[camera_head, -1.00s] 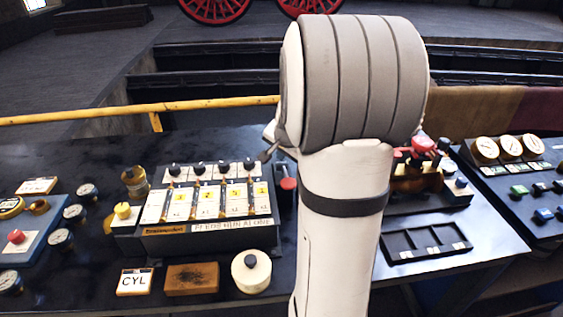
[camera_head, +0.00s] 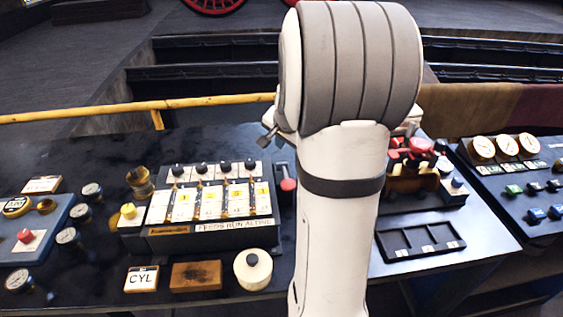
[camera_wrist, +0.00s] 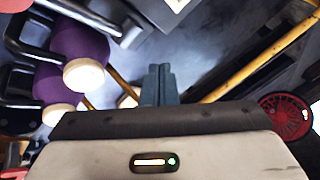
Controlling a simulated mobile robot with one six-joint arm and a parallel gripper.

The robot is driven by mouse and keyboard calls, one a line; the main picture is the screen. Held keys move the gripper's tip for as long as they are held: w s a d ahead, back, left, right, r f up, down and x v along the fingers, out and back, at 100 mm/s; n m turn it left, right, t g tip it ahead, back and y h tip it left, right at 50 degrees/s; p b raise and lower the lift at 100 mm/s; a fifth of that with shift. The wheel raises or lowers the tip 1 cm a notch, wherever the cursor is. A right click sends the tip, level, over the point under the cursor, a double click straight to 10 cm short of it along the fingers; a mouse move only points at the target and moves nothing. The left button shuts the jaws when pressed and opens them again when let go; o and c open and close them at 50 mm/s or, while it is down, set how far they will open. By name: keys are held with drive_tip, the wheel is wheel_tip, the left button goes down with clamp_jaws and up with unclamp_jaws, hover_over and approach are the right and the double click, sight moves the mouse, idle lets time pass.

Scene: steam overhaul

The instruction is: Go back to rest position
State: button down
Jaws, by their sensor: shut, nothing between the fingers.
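My gripper (camera_wrist: 159,72) shows in the wrist view with its two dark fingers together and nothing between them. It is in the air, with the dark floor and a yellow rail (camera_wrist: 255,65) beyond it.
A gauge console (camera_head: 520,180) stands right.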

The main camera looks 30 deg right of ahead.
drive_tip(key=shift+r, duration=0.1)
idle(0.4)
drive_tip(key=s+a+r+n+g+y, duration=0.1)
drive_tip(key=s+a+r+n, duration=0.15)
drive_tip(key=s+a, duration=0.4)
drive_tip(key=s+a+r+n, duration=0.2)
drive_tip(key=s+a+n, duration=0.15)
drive_tip(key=a, duration=0.55)
drive_tip(key=s+a+n, duration=0.3)
drive_tip(key=s, duration=0.3)
drive_tip(key=s+a+f+n+g, duration=0.1)
drive_tip(key=s+a+n, duration=0.2)
drive_tip(key=s, duration=0.3)
drive_tip(key=shift+s+a+n+g+y, duration=0.3)
drive_tip(key=shift+a+n, duration=0.05)
drive_tip(key=shift+n, duration=0.15)
